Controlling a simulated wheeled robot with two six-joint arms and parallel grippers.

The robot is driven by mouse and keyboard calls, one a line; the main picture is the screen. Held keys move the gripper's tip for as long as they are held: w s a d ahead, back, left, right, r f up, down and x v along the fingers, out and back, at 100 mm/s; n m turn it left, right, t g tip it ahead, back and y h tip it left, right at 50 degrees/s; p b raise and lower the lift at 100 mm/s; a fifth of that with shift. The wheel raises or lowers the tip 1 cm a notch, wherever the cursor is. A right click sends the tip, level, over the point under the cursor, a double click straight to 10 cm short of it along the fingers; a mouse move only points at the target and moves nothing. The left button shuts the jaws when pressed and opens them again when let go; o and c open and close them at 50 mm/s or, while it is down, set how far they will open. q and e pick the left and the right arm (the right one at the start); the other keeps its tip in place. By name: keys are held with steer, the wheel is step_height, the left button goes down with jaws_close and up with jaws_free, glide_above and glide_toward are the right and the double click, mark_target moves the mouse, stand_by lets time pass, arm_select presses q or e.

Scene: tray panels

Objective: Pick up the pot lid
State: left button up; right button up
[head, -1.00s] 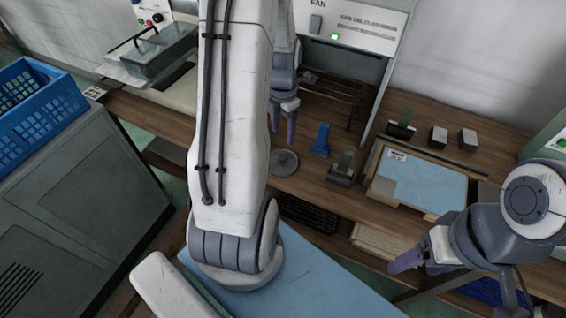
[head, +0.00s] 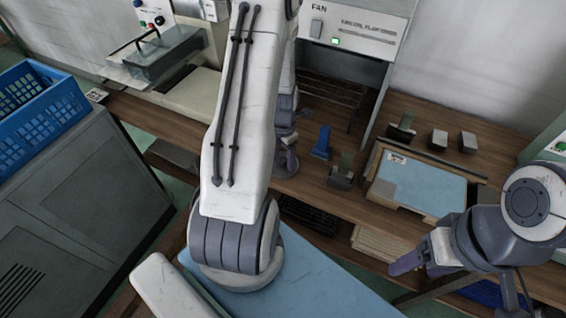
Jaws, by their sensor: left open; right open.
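The pot lid (head: 284,172), a small dark round disc, lies on the wooden bench, mostly hidden behind my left gripper and arm. My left gripper (head: 289,158) points down at the lid with its jaws open. Its fingertips are low over the lid, and I cannot tell whether they touch it. My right gripper (head: 404,264) is open and empty at the lower right, in front of the bench edge and well away from the lid.
A blue object (head: 321,142) and a dark block with a green card (head: 341,175) stand right of the lid. A light blue panel in a tray (head: 425,183) lies further right. The fan hood (head: 350,30) rises behind. A blue crate (head: 38,110) is at left.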

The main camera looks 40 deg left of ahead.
arm_select(q)
jaws_close()
steer(key=shift+r, duration=0.1)
